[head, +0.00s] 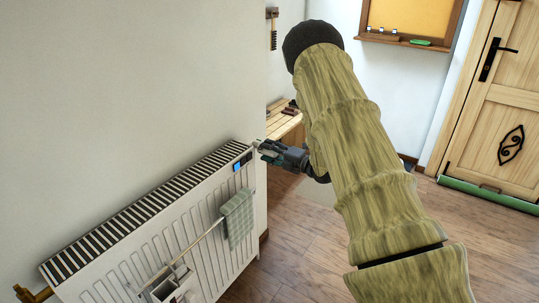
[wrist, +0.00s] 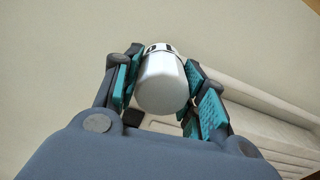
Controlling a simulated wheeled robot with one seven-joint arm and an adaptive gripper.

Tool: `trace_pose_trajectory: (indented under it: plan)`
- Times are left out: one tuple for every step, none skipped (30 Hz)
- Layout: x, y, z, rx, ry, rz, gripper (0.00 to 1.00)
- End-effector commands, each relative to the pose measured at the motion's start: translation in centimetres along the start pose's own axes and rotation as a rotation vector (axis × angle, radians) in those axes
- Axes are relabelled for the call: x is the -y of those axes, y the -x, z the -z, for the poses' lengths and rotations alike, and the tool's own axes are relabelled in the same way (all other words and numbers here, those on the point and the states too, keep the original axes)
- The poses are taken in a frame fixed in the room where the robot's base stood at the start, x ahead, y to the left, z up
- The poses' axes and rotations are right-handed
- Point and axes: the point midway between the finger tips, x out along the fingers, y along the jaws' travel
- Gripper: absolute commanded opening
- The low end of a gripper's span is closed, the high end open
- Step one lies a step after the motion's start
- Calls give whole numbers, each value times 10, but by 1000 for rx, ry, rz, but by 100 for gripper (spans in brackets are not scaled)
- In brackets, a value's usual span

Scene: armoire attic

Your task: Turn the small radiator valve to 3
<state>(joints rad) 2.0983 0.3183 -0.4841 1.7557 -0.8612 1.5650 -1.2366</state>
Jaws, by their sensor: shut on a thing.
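The small radiator valve is a white rounded knob (wrist: 163,82) between the teal pads of my gripper (wrist: 163,88) in the wrist view. Dark marks show on its far end, too small to read. My gripper is shut on the knob. In the head view my gripper (head: 265,150) is at the top right end of the white radiator (head: 205,232), where the knob is mostly hidden by the fingers and too small to make out its setting.
A checked cloth (head: 237,220) hangs on a rail at the radiator's front, with a white holder (head: 172,285) below left. A wooden bench (head: 284,124) stands behind my gripper. Wooden floor (head: 290,240) lies open at the right.

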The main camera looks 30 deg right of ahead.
Motion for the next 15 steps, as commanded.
trace_pose_trajectory:
  plan:
    - [4,1,2,-2,26,5,17]
    - [4,1,2,-3,43,5,17]
    - [4,0,2,-4,63,4,17]
    - [4,0,2,-4,77,4,17]
    - [4,0,2,-3,91,4,17]
    - [4,1,2,-2,105,4,17]
    - [4,1,2,-2,116,5,17]
    - [4,1,1,-2,126,5,17]
    - [4,1,1,-2,137,5,17]
    - [4,1,2,-2,144,5,17]
    - [4,1,2,-3,149,5,17]
    - [4,1,2,-3,156,5,17]
    - [4,1,2,-3,161,4,17]
    - [4,1,2,-3,164,4,17]
    - [4,1,2,-3,168,4,17]
